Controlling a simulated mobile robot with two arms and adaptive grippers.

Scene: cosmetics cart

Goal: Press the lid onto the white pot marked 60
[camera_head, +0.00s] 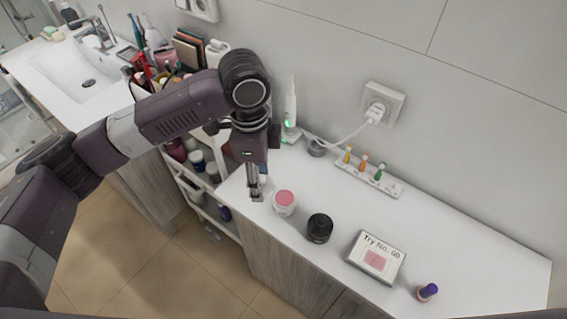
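A small white pot (285,207) with a round pink top stands near the left end of the white counter. I cannot read any number on it, nor tell whether the pink is a lid or the contents. A black round jar or lid (320,228) stands to its right. My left gripper (256,196) points down just left of the white pot, apart from it in the picture. Its fingers look narrow and close together from this angle, and I see nothing held. Something small and pale behind the fingers is mostly hidden. My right gripper is not in view.
A card reading "Try No. 60" (375,257) with a pink patch stands further right, near a purple-capped bottle (427,292). A white tray with small coloured items (369,176) lies by the wall. An electric toothbrush (290,112) stands behind. A loaded cart (196,178) is left.

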